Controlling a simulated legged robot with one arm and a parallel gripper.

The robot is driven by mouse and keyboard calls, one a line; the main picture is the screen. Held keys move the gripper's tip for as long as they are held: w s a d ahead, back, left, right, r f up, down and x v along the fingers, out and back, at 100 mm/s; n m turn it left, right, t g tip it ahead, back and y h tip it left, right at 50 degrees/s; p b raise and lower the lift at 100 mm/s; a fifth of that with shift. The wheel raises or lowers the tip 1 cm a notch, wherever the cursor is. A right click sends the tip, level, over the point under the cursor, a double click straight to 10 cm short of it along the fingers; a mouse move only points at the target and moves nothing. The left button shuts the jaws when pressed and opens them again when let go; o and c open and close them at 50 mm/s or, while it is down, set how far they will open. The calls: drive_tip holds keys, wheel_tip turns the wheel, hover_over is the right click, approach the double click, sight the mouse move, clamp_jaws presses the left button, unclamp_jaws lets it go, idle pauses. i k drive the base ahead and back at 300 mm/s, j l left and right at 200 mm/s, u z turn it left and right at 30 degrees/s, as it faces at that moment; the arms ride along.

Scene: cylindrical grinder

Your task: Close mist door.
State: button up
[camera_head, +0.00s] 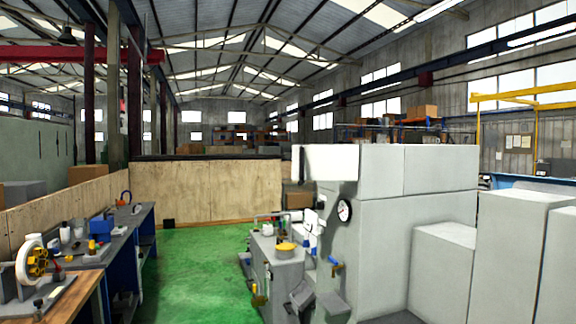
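A large grey machine (385,215) with boxy panels stands right of centre, probably the cylindrical grinder. A round dial gauge (344,210) is on its left-facing side. A white panel or cover (330,163) sits at its upper left; I cannot tell whether this is the mist door or how far it is open. A small handle with blue and orange parts (337,266) is low on the machine. No door is clearly identifiable from here. My gripper is not in view.
A lower grey unit (275,265) with a yellow round top (285,246) stands left of the machine. A workbench (120,235) with tools runs along the left. The green floor (195,265) between is clear. A wooden partition (220,190) closes the back.

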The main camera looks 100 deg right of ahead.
sight(310, 163)
drive_tip(key=z, duration=3.5)
